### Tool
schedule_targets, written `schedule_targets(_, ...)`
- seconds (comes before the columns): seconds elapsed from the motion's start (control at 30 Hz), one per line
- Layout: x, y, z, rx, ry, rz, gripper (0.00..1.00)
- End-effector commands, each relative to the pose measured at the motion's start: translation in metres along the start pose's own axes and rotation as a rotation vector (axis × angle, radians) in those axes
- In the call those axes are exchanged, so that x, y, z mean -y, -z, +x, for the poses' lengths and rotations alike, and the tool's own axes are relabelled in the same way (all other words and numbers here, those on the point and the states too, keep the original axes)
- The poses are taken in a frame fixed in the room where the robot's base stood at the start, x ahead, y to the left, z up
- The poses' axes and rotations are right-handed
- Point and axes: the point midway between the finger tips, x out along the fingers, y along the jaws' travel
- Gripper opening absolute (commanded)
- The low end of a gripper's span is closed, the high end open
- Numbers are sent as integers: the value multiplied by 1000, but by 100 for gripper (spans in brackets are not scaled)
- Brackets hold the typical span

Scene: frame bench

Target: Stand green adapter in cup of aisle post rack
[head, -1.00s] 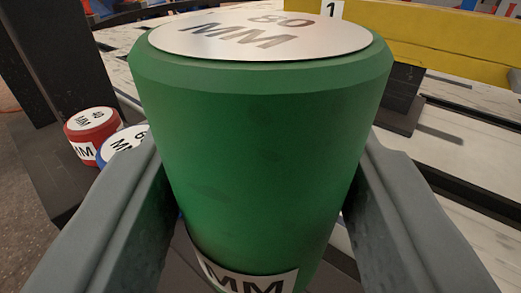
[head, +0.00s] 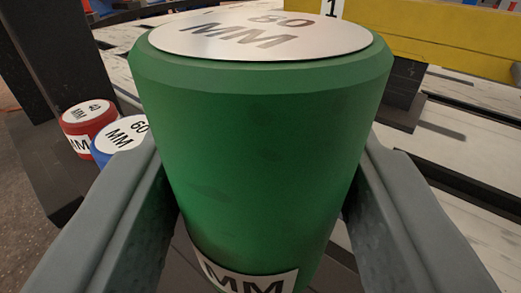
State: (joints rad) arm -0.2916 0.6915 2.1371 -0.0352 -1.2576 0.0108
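The green adapter (head: 260,150) is a large upright cylinder with a pale "80 MM" label on top and another label low on its side. It fills the middle of the head view. My gripper (head: 262,190) has one grey finger on each side of it and is shut on it. The adapter hides much of what lies below and behind it. I cannot make out a cup of the aisle post rack.
A red cylinder (head: 88,125) marked 40 and a blue one (head: 112,150) marked 60 stand on a dark surface at left, near a dark post (head: 65,55). A yellow beam (head: 440,35) crosses the back right. A dark block (head: 405,95) stands before it.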

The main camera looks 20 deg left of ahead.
Motion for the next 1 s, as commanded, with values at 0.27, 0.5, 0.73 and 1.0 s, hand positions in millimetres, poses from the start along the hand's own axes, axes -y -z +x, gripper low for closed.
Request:
schedule_targets(0.27, 0, -5, 0, -1, 0, 0, 9)
schedule_targets(0.5, 0, -10, 0, 0, 0, 0, 9)
schedule_targets(0.73, 0, -15, 0, 0, 0, 0, 9)
schedule_targets(1.0, 0, -20, 0, 0, 0, 0, 9)
